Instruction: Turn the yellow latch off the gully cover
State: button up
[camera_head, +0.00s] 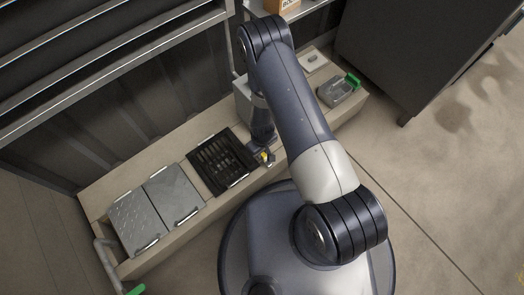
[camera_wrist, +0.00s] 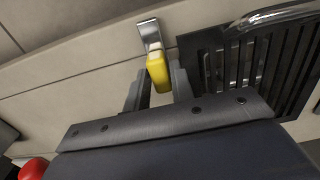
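The yellow latch (camera_wrist: 158,72) hangs from a metal bracket (camera_wrist: 149,32) beside the black slotted gully cover (camera_wrist: 252,70) in the wrist view. In the head view the latch (camera_head: 266,157) is a small yellow spot at the right end of the cover (camera_head: 220,161). My gripper (camera_wrist: 157,86) has its two grey fingers apart, one on each side of the latch's lower end. A gap shows on the left; the right finger is very close to the latch, and I cannot tell if it touches. In the head view my arm partly hides the gripper (camera_head: 262,150).
Two grey plates (camera_head: 173,195) with metal handles lie left of the cover on the long beige bench (camera_head: 188,222). A red round thing (camera_wrist: 33,169) shows at lower left. Open floor lies right.

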jog(key=o, duration=0.3)
notch_tip(320, 180, up, 11)
jog(key=p, duration=0.3)
jog(key=shift+f, duration=0.1)
jog(key=shift+f, duration=0.15)
notch_tip(320, 180, down, 11)
jog(key=b, duration=0.3)
jog(key=shift+r+m+p, duration=0.35)
jog(key=shift+m+p, duration=0.05)
jog(key=shift+p, duration=0.1)
jog(key=shift+f+m+p, duration=0.1)
jog(key=shift+m+p, duration=0.25)
jog(key=shift+m, duration=0.25)
